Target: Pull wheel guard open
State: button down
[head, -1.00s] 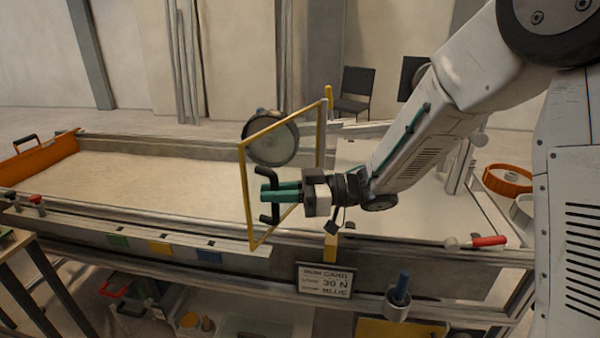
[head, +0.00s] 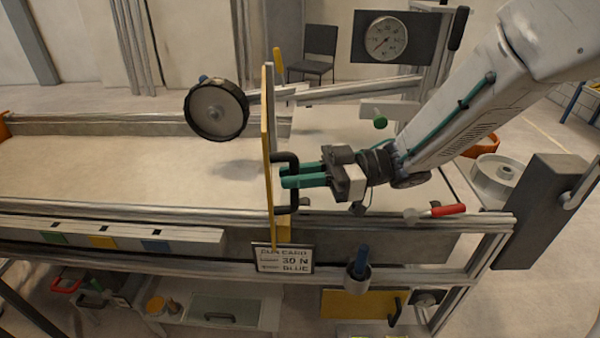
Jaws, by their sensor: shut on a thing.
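The wheel guard (head: 267,130) is a yellow-framed panel, seen almost edge-on at the middle of the sandbed. A black handle (head: 293,207) stands out from its right side. My gripper (head: 290,176) comes from the right, with its green fingers shut on the handle. The wheel (head: 217,110) hangs above the sand to the left of the guard, at the end of a metal arm, and shows uncovered from here. Part of the handle is hidden by the fingers.
The sandbed (head: 100,170) lies left and behind. A run card sign (head: 282,259) hangs below the guard. A red-handled tool (head: 436,213) lies on the right rail. A dial gauge (head: 386,38) stands at the back, and a grey box (head: 540,210) is at the right.

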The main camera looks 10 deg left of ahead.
jog(key=shift+w+r, duration=0.15)
jog(key=c, duration=1.7)
grip_release()
jog(key=v, duration=0.7)
jog(key=shift+w+d, duration=0.1)
jog(key=shift+d, duration=0.25)
